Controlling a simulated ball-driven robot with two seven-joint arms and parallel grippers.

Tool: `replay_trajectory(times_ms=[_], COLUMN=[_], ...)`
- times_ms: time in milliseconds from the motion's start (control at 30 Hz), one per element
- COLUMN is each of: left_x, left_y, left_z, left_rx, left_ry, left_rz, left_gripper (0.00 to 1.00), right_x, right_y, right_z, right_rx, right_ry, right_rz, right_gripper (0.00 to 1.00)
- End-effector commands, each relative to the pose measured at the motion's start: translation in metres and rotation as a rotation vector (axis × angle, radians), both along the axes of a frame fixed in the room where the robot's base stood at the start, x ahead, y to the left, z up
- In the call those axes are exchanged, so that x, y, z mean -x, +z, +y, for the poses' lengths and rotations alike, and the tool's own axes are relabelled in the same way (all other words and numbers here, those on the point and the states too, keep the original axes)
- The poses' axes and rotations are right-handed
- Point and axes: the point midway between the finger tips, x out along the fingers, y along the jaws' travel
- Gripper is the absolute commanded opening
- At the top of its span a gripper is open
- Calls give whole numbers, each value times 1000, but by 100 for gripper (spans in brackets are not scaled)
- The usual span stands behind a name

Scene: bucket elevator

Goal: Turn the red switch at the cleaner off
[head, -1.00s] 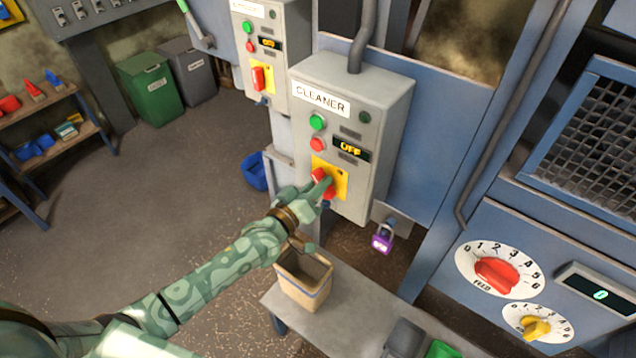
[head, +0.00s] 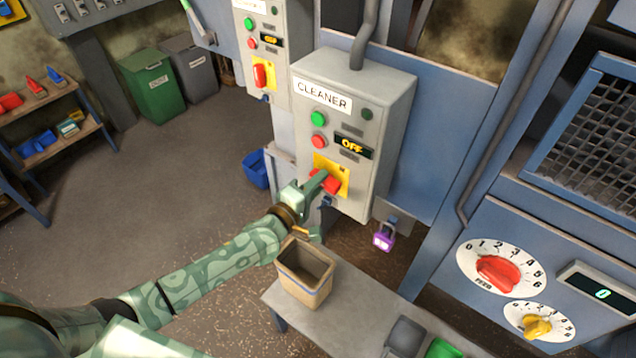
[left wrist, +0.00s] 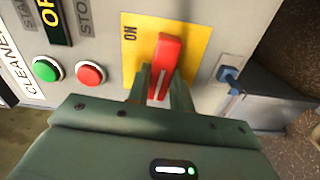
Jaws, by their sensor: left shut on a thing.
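The red switch (head: 328,183) sits on a yellow plate (head: 345,180) on the grey cleaner box (head: 378,130). My left gripper (head: 317,183) is shut on its handle. In the left wrist view the red handle (left wrist: 170,50) stands between the two fingers of my left gripper (left wrist: 160,85). My right gripper is not in view.
A green button (head: 317,118) and a red button (head: 318,141) sit above the switch. A purple padlock (head: 384,238) hangs below the box. A similar switch box (head: 285,60) stands behind, left.

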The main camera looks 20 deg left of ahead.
Motion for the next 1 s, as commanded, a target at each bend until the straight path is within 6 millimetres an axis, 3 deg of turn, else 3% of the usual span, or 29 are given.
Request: replay_trajectory(times_ms=[767, 800, 833, 867, 1000], left_x=[1, 1, 1, 1, 0], left_y=[-3, -3, -2, -2, -2], left_z=[0, 0, 0, 0, 0], left_rx=[94, 94, 94, 94, 93], left_ry=[-1, -1, -1, -1, -1], left_rz=[38, 38, 38, 37, 36], left_gripper=[0, 30, 38, 44, 44], right_x=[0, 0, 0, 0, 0], right_y=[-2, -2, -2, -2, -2], right_z=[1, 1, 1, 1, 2], right_rx=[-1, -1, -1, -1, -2], right_ry=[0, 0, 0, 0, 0], right_rz=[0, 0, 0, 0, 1], right_gripper=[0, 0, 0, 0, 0])
